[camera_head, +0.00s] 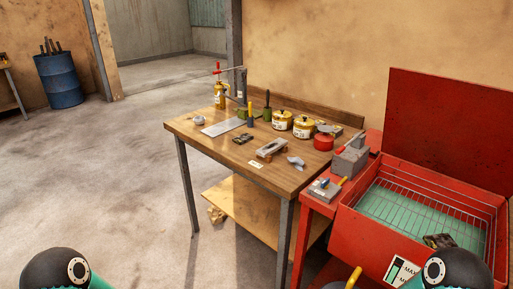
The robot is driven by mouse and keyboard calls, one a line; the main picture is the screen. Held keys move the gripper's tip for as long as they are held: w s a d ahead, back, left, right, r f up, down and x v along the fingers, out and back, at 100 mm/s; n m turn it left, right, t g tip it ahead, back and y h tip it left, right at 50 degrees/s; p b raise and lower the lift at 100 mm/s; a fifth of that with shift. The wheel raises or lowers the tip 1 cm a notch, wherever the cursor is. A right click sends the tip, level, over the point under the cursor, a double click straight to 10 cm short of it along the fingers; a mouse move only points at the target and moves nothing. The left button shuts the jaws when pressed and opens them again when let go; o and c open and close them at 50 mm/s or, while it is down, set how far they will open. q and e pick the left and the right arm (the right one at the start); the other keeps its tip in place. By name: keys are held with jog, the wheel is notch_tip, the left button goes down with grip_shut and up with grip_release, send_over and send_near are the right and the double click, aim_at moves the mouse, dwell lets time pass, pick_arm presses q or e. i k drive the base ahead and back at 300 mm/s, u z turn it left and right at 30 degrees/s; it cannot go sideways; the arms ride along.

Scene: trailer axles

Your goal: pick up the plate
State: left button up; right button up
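A flat light-grey plate (222,127) lies on the wooden workbench top (205,142), near its left end. It looks thin and lies flat, with its far right part close to a green item. Neither of my grippers shows in the head view. Only dark rounded joints and teal parts of my own arms show at the bottom left and bottom right edges. Nothing of mine touches the plate.
Yellow tins (282,120), a red pot (323,141), a yellow bottle (219,96) and small tools crowd the bench. A red parts washer (375,230) with an open lid stands right. Open floor lies left, with a blue barrel (60,80) far back.

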aim_at(242, 139)
jog(key=u, duration=0.2)
jog(key=i, duration=0.7)
jog(key=z, duration=0.1)
jog(key=k, duration=0.5)
jog(key=u, duration=0.5)
jog(key=i, duration=0.8)
jog(key=u, duration=0.05)
